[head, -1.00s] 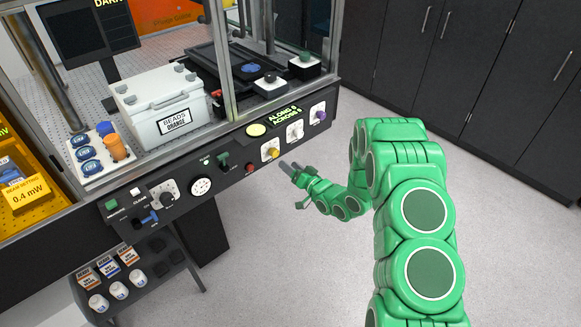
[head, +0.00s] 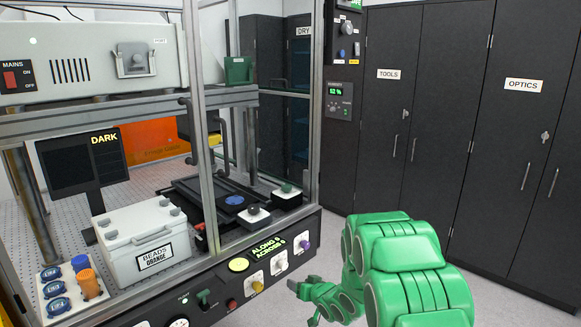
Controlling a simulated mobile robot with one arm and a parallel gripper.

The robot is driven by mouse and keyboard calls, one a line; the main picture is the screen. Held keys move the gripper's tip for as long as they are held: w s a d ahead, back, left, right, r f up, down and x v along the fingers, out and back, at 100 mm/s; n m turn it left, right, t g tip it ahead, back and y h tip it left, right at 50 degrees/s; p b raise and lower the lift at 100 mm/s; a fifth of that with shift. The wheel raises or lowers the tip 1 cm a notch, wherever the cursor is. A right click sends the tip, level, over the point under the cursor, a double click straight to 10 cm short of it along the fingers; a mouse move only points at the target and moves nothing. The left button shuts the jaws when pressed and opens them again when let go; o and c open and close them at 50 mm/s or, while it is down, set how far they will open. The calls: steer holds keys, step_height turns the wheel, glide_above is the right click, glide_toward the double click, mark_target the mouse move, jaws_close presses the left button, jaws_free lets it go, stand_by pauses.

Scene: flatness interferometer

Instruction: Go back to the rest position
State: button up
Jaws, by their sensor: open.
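My gripper (head: 303,286) is at the lower middle of the head view, in front of the right end of the interferometer's control panel (head: 215,292). Its small dark fingers point left toward the panel and show apart from the knobs. It is open and holds nothing that I can see. My green arm bends from the lower right corner toward it. The panel carries a yellow knob (head: 256,282), a white-based knob (head: 279,264) and a purple knob (head: 304,244). A lit round display (head: 239,265) sits beside the text "ALONG 6 ACROSS 6".
A metal-framed enclosure holds a white box labelled BEADS ORANGE (head: 143,240), a dark stage (head: 222,205) and a screen reading DARK (head: 80,160). Dark cabinets labelled TOOLS (head: 388,110) and OPTICS (head: 524,120) line the right. Pale floor (head: 360,240) lies between.

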steer(key=s+d+r+m+g+h, duration=0.2)
steer(key=s+d+r+g+h, duration=0.45)
steer(key=s+d+r, duration=0.95)
steer(key=s+a+r+g, duration=0.1)
steer(key=s+r+g, duration=0.1)
steer(key=s, duration=1.1)
steer(key=s+a+r+g, duration=0.2)
steer(key=s+r, duration=0.1)
steer(key=s, duration=1.1)
steer(key=s+a+r+g, duration=0.1)
steer(key=s+r+g, duration=0.1)
steer(key=s, duration=1.1)
steer(key=shift+s+a+r+g, duration=0.2)
steer(key=shift+a+r+g, duration=0.15)
steer(key=shift+r, duration=0.45)
